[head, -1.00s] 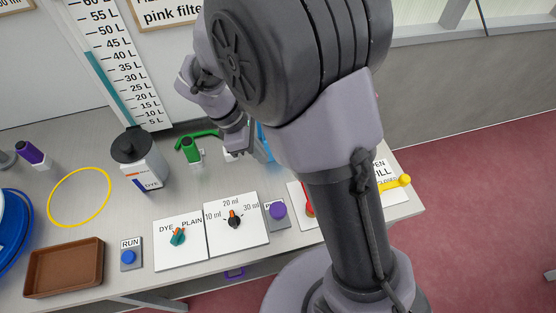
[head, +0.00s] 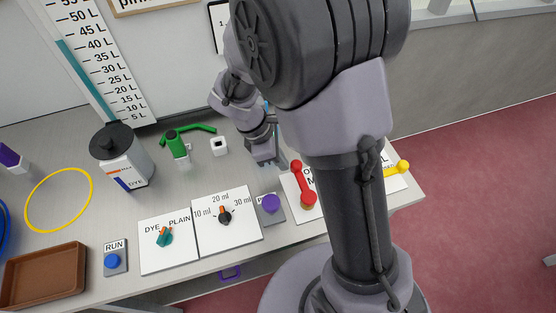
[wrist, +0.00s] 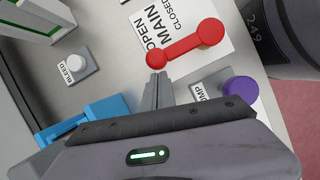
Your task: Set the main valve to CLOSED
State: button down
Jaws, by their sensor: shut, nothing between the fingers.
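The main valve is a red lever (head: 302,183) on a white plate marked OPEN, MAIN and CLOSED (wrist: 172,20). In the wrist view its thick pivot end is at the upper right, and the lever's knob (wrist: 157,61) is beside the word OPEN. In the head view the knob end points to the back, slightly left. My gripper (wrist: 160,78) is shut and empty, with its fingertips close to the knob; I cannot tell whether they touch. In the head view my gripper (head: 266,160) is left of the lever, and my arm hides the plate's right part.
A purple PUMP button (head: 270,203) is in front of the gripper. A white BLEED button (wrist: 78,65) and a blue object (wrist: 88,118) are nearby. The yellow FILL lever (head: 397,169) is right of my arm. Dial plates (head: 244,231) lie to the left.

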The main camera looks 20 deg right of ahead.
jog(key=shift+d, duration=0.1)
jog(key=d+m+p, duration=0.2)
jog(key=shift+w+d+r+m+g, duration=0.1)
jog(key=shift+w+r+m+g, duration=0.1)
jog(key=shift+w+m+g, duration=0.15)
jog(key=d+m+p, duration=0.1)
jog(key=d+m+g+y+p, duration=0.1)
jog(key=d+m, duration=0.1)
jog(key=d+m+p, duration=0.1)
jog(key=d+m, duration=0.1)
jog(key=shift+s+f+g+y+p, duration=0.1)
jog(key=shift+s+g+y+p, duration=0.2)
jog(key=shift+s+g+p, duration=0.1)
jog(key=s+d+m, duration=0.1)
jog(key=m, duration=0.1)
jog(key=d+m+y+p, duration=0.1)
jog(key=d, duration=0.1)
jog(key=s+d+m+y, duration=0.1)
jog(key=m, duration=0.1)
jog(key=shift+s+d+m+g, duration=0.2)
jog(key=shift+s+m+g, duration=0.15)
jog(key=s+m, duration=0.1)
jog(key=s+d+m+y, duration=0.1)
jog(key=m, duration=0.1)
jog(key=shift+s+d+f+p, duration=0.1)
jog(key=shift+s+d+p, duration=0.05)
jog(key=shift+d+p, duration=0.2)
jog(key=shift+s+d+m+y, duration=0.3)
jog(key=shift+s+m+y, duration=0.1)
jog(key=shift+s+m, duration=0.55)
